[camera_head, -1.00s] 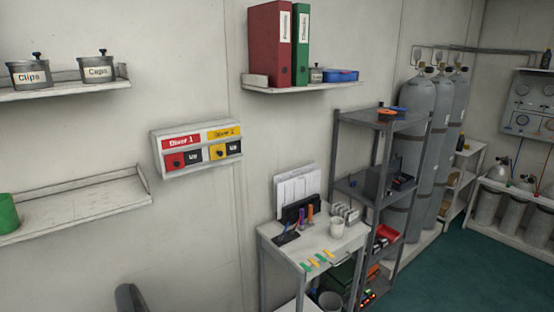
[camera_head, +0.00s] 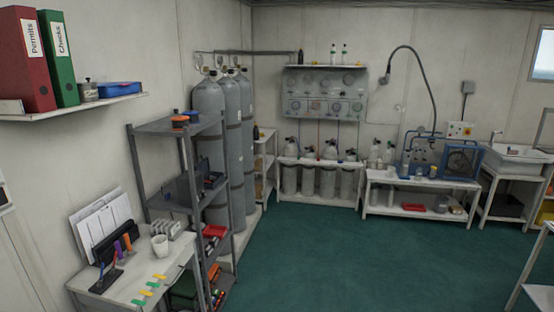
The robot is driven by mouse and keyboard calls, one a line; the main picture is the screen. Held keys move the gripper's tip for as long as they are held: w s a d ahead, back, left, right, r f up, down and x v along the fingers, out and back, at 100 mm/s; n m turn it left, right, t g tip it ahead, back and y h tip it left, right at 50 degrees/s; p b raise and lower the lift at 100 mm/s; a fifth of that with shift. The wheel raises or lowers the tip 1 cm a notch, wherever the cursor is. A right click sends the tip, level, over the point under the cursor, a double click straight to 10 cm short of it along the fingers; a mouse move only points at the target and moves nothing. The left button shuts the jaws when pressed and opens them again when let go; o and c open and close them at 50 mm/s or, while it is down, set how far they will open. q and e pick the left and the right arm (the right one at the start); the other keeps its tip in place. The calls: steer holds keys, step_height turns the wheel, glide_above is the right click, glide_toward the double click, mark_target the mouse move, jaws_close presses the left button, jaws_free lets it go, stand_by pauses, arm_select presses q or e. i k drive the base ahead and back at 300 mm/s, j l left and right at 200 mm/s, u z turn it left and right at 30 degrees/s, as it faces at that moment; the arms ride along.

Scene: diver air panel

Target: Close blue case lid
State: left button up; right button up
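A small blue case (camera_head: 118,89) sits on the wall shelf at the upper left, to the right of the binders. It is small in the view, and I cannot tell whether its lid is open or shut. Neither of my grippers shows in the view.
The wall shelf (camera_head: 40,116) also holds a red binder (camera_head: 24,58), a green binder (camera_head: 60,58) and a small pot (camera_head: 88,92). Below are a white desk (camera_head: 125,290) and a grey rack (camera_head: 166,126). Gas cylinders (camera_head: 208,130) stand behind. The green floor (camera_head: 320,255) is clear.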

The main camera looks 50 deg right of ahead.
mark_target(203, 165)
steer(key=z, duration=1.25)
